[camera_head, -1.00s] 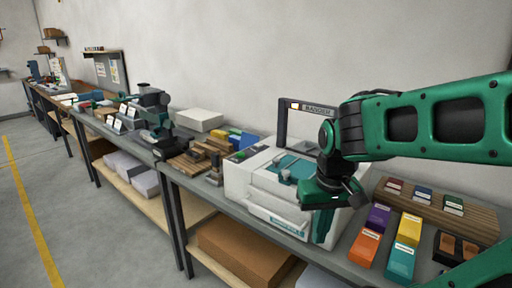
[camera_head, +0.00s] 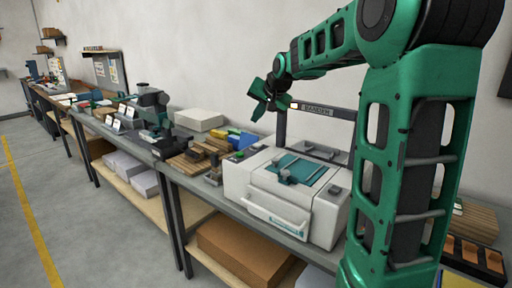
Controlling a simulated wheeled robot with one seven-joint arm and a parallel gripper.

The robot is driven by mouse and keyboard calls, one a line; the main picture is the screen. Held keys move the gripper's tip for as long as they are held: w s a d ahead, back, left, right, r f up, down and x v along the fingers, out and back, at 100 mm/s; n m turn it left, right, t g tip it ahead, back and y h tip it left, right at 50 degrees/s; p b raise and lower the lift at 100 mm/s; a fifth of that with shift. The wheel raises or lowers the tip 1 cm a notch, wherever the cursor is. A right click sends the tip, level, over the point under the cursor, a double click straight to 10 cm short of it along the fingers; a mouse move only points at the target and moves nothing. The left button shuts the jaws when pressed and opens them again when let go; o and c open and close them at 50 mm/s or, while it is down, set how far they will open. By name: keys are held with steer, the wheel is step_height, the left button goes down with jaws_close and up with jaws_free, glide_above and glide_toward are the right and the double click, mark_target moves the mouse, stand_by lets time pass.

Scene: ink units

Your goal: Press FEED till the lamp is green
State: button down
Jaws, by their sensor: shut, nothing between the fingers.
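The white machine (camera_head: 325,215) with a teal top bed (camera_head: 302,168) stands on the bench, with a dark upright frame behind it carrying a sign (camera_head: 318,110). A small pale, yellowish light (camera_head: 294,105) shows at the frame's left end; I cannot be sure it is the lamp, and it does not look green. A small panel with a green spot (camera_head: 239,154) is at the machine's left top corner. No FEED label is readable. My green gripper (camera_head: 259,103) is shut and empty, raised above the machine's left back side, apart from it.
Brown holders (camera_head: 473,255) are at the right. My arm hides much of the bench's right side.

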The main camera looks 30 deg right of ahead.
mark_target(259, 145)
steer(key=shift+w+d+r+m, duration=0.25)
steer(key=shift+w+d, duration=0.15)
steer(key=shift+d, duration=0.1)
steer(key=shift+w+d+r+m, duration=0.15)
steer(key=shift+w+d+r, duration=0.15)
steer(key=shift+d, duration=0.2)
steer(key=shift+f, duration=0.15)
steer(key=shift+f, duration=4.35)
steer(key=shift+f, duration=0.1)
steer(key=shift+s+f, duration=0.1)
steer(key=shift+f, duration=0.1)
steer(key=shift+f, duration=0.55)
steer(key=shift+r, duration=0.95)
